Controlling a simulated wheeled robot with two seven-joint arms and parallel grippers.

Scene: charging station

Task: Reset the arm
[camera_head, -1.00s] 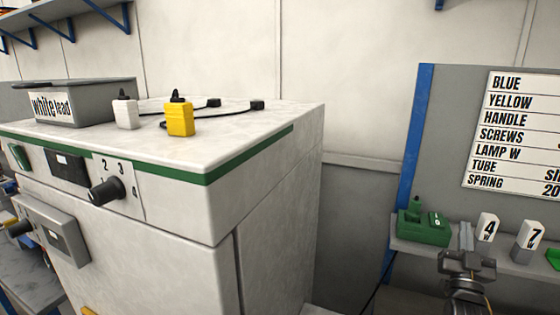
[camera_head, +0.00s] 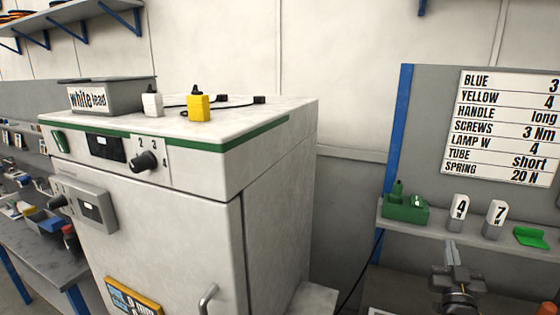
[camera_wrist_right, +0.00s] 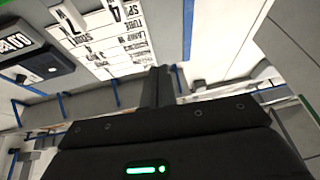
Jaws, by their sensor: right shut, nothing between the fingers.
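My right gripper (camera_head: 451,250) is at the lower right of the head view, pointing up, in front of the shelf. Its fingers are together with nothing between them. In the right wrist view its closed fingers (camera_wrist_right: 157,88) stand up at the centre, with the sign board behind them. My left gripper is in neither view.
A white cabinet (camera_head: 170,225) carries a white charger (camera_head: 152,103), a yellow charger (camera_head: 199,107) and a "white lead" box (camera_head: 108,96). The shelf (camera_head: 400,221) right of it holds a green station (camera_head: 405,208), "4" (camera_head: 459,211) and "7" (camera_head: 495,217) blocks and a green piece (camera_head: 531,237).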

